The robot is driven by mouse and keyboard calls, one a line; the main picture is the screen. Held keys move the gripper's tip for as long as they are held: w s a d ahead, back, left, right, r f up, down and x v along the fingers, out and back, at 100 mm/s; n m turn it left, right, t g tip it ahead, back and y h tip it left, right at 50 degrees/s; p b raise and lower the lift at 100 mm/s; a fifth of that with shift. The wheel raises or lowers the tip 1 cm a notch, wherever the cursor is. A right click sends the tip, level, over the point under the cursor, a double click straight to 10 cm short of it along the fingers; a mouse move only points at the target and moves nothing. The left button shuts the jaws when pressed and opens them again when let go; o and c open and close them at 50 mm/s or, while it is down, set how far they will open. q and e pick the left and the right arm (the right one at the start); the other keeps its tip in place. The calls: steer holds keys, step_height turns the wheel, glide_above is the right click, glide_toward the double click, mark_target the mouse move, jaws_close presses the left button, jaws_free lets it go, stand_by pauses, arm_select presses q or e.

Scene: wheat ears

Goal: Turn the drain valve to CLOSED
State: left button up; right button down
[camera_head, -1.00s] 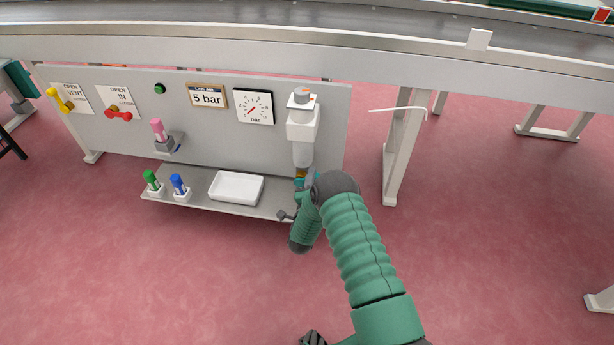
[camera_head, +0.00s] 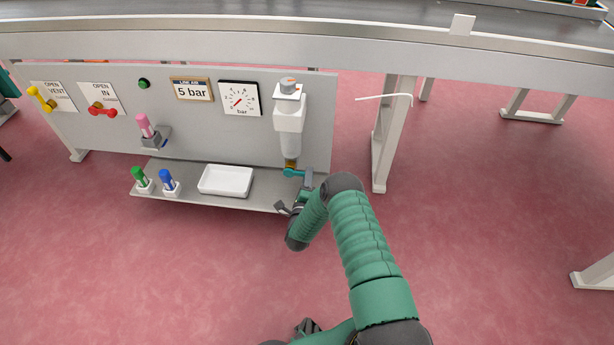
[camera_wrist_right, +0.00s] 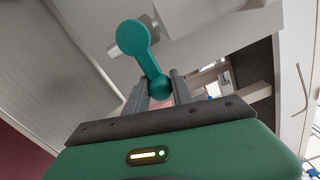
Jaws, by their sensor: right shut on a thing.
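The drain valve's teal lever (camera_head: 290,173) sits under the pale filter bowl (camera_head: 290,143), below a small amber part. In the head view the lever points right, roughly level. In the right wrist view the lever (camera_wrist_right: 143,52) has two round ends. Its near end lies between the fingers of my right gripper (camera_wrist_right: 160,88), which is shut on it. In the head view my right gripper (camera_head: 309,180) is at the lever's right end, partly hidden by the wrist. A dark gripper-like part (camera_head: 308,327) shows at the bottom edge, perhaps my left gripper; its jaws are unclear.
The grey panel carries a gauge (camera_head: 240,98), a "5 bar" sign (camera_head: 192,89), a red handle (camera_head: 103,110) and a yellow handle (camera_head: 41,97). Below, a shelf (camera_head: 270,195) holds a white tray (camera_head: 225,181) and green and blue markers. A bench leg (camera_head: 386,140) stands to the right.

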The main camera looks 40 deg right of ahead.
steer(key=shift+s+f, duration=0.2)
steer(key=shift+f, duration=0.1)
steer(key=c, duration=1.1)
jaws_free()
steer(key=shift+w, duration=0.1)
steer(key=shift+r, duration=0.1)
steer(key=shift+a, duration=0.1)
steer(key=p+v, duration=0.8)
steer(key=v, duration=0.8)
steer(key=shift+s+a+p, duration=0.2)
steer(key=shift+a+p, duration=0.05)
steer(key=shift+p, duration=0.1)
